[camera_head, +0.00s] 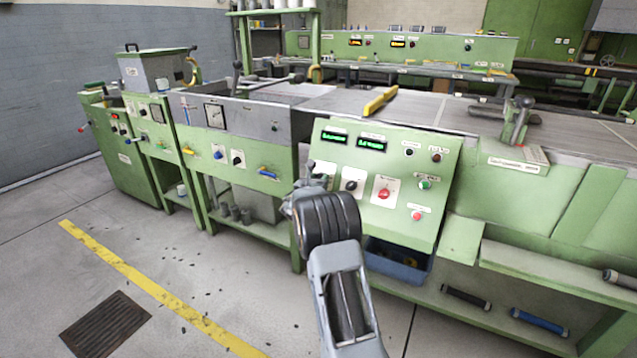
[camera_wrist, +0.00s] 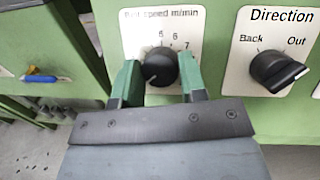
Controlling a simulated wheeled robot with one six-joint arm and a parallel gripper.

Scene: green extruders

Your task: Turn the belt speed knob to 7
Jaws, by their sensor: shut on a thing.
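The black belt speed knob (camera_wrist: 161,69) sits on a white plate (camera_wrist: 133,23) marked "Belt speed m/min". Printed numbers, among them 6 and 7, show above and to the right of the knob. My gripper (camera_wrist: 160,78) is shut on the knob, with one green finger on its left side and one on its right. A small pale mark shows on the lower left of the knob face, but I cannot tell the exact setting. In the head view my gripper (camera_head: 317,180) is at the left part of the sloped green control panel (camera_head: 333,215) and hides the knob.
The black Direction knob (camera_wrist: 279,71), between Back and Out, is close to the right of my gripper. A red knob (camera_head: 384,194) and several buttons are further right. A blue bin (camera_head: 398,264) stands below the panel.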

